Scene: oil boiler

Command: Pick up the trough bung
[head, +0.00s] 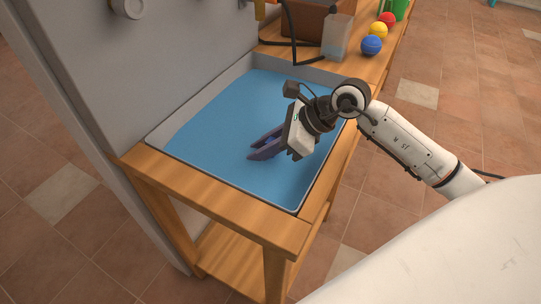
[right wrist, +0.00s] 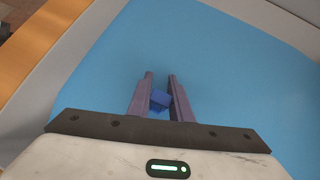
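The trough bung (right wrist: 160,100) is a small dark blue piece in the right wrist view, between the two purple-grey fingers of my right gripper (right wrist: 160,80). It fills the narrow gap between them, and the gripper appears shut on it. In the head view the right gripper (head: 259,148) reaches down into the blue trough (head: 213,117), its fingers pointing left and low near the floor. The bung cannot be made out there. I cannot tell whether it touches the trough floor. My left gripper is not in view.
The trough has a grey rim and sits in a wooden stand (head: 205,196) against a grey wall panel. Behind it are a clear container (head: 337,38), a blue ball (head: 371,45), a yellow ball (head: 378,30), a red ball (head: 387,19) and a dark hose. The rest of the trough floor looks clear.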

